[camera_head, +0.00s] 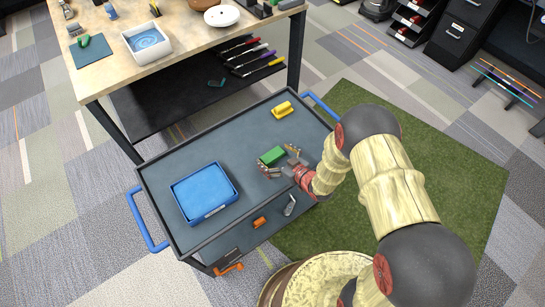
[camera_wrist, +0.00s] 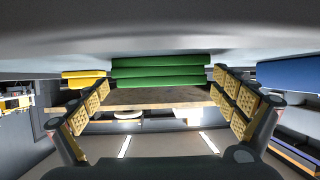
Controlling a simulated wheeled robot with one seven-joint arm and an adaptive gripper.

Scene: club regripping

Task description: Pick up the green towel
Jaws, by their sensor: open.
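The green towel (camera_head: 272,156) is a small folded bundle lying on the dark top of the cart (camera_head: 243,140). In the wrist view, which looks upside down, the towel (camera_wrist: 160,72) shows its stacked folds at the top centre. My gripper (camera_head: 279,161) is low over the cart top, with its fingers spread and pointing at the towel. In the wrist view my gripper (camera_wrist: 161,82) has one padded finger on each side of the towel's near end. It is open, and I cannot tell whether either finger touches the towel.
A blue tray (camera_head: 205,193) is on the cart's left part, and a yellow object (camera_head: 283,110) lies near its far edge. A grey tool (camera_head: 290,205) and an orange object (camera_head: 259,222) are at the near side. A wooden workbench (camera_head: 185,45) stands behind.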

